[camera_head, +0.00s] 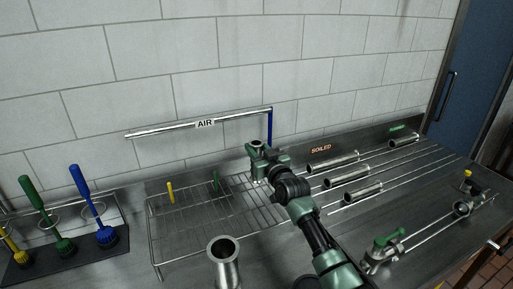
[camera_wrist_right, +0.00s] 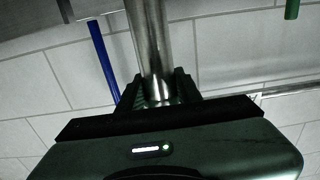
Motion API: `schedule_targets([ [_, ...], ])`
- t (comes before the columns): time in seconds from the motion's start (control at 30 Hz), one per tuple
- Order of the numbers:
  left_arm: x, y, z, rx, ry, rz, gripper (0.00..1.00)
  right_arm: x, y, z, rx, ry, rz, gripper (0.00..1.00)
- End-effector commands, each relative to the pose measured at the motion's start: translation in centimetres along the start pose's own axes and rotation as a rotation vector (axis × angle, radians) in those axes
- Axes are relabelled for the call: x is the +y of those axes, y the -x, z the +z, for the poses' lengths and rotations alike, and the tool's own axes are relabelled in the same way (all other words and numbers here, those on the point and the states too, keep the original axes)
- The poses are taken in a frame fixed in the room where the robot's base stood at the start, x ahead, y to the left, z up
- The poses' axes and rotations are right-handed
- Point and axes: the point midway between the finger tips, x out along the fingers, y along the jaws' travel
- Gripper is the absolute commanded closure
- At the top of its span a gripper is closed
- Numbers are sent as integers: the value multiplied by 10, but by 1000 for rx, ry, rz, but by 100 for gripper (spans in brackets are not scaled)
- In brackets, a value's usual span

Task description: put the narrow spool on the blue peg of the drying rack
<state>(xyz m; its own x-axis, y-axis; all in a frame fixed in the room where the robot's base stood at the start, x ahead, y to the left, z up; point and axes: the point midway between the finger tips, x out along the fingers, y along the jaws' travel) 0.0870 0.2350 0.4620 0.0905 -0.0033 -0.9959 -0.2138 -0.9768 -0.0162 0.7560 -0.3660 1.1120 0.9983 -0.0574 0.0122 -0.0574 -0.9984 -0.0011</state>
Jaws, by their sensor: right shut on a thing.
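My right gripper (camera_head: 263,163) is shut on a slim upright metal spool, taken to be the narrow spool (camera_wrist_right: 152,40). In the head view only its rim (camera_head: 256,143) shows above the jaws. The wire drying rack (camera_head: 152,232) is below and to the left of the gripper. Its yellow peg (camera_head: 170,192) and green peg (camera_head: 215,181) stand clear; the green peg also shows in the wrist view (camera_wrist_right: 291,9). No blue peg can be made out for sure on the rack; the gripper covers part of it. My left gripper is not in view.
A blue upright (camera_head: 270,125) hangs at the AIR pipe's (camera_head: 160,131) right end, close behind the gripper. Another metal spool (camera_head: 226,268) stands in front. Several metal spools lie on rods (camera_head: 410,172) at right. Coloured brushes (camera_head: 85,190) stand at left.

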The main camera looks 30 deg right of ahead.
Motion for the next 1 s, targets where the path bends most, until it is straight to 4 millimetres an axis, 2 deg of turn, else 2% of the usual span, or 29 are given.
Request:
schedule_targets([
  [0.23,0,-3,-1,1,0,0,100,0,0,2,2,1,0,100],
  [0.27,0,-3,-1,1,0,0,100,0,0,4,0,1,0,63],
  [0.33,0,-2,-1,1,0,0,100,0,0,3,0,1,0,44],
  [0.73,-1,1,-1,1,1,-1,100,0,1,-2,1,0,0,44],
  [0.87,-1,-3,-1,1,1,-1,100,-1,16,2,-1,2,-1,44],
  [1.0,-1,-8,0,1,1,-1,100,0,42,2,1,0,-1,44],
])
